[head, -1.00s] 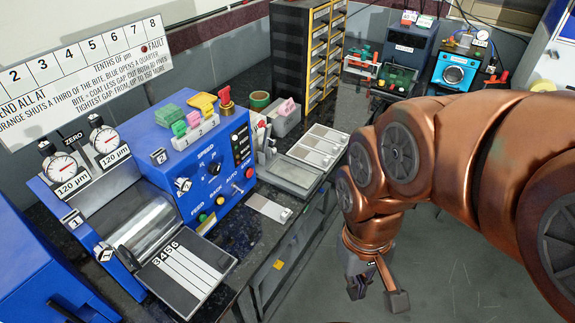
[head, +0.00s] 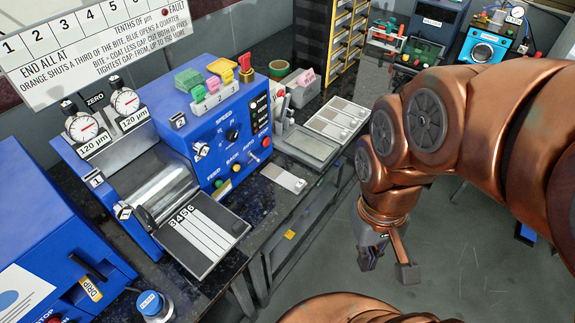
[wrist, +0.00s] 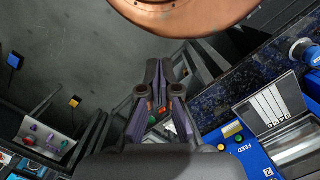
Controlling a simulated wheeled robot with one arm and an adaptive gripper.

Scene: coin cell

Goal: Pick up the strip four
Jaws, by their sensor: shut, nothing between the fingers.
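Strip four (head: 200,236) is a narrow white strip on a black feed tray (head: 230,226) at the front of the blue roller machine. It lies beside strips labelled 3, 5 and 6. My gripper (head: 390,270) hangs over the floor to the right of the bench, well apart from the tray. In the wrist view my gripper's fingertips (wrist: 159,66) come together with nothing between them.
The blue roller machine (head: 222,130) has two dials, buttons and coloured numbered clips. A second blue machine (head: 50,215) and a blue knob (head: 152,303) stand left of the tray. A pale plate (head: 284,178) lies on the dark bench. Grey floor (head: 450,250) is open around my gripper.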

